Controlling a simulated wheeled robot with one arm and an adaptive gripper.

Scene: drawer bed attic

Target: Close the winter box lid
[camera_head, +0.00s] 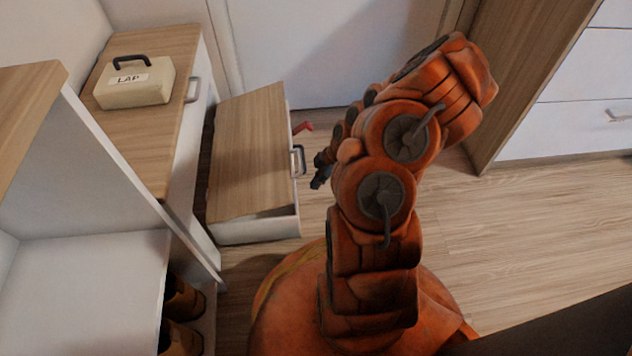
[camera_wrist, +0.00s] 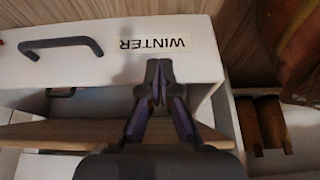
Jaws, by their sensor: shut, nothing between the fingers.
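The winter box is a low white box (camera_head: 255,231) on the floor, with a dark handle (camera_head: 298,160) on its right face. Its wood-topped lid (camera_head: 248,150) lies over it, with a dark gap showing under the lid at the near end. In the wrist view the white face (camera_wrist: 105,65) carries an upside-down WINTER label (camera_wrist: 155,43), and the wooden lid (camera_wrist: 60,135) shows below. My gripper (camera_head: 318,172) is just right of the box, near the handle. In the wrist view its fingers (camera_wrist: 160,95) are together and empty, in front of the box; contact cannot be told.
A cream LAP box (camera_head: 135,88) sits on a wood-topped cabinet (camera_head: 158,150) at the left. A small red object (camera_head: 302,128) is beside the winter box. Boots (camera_head: 182,318) stand in the lower-left shelf. Floor (camera_head: 520,235) is clear at right, before white drawers (camera_head: 570,125).

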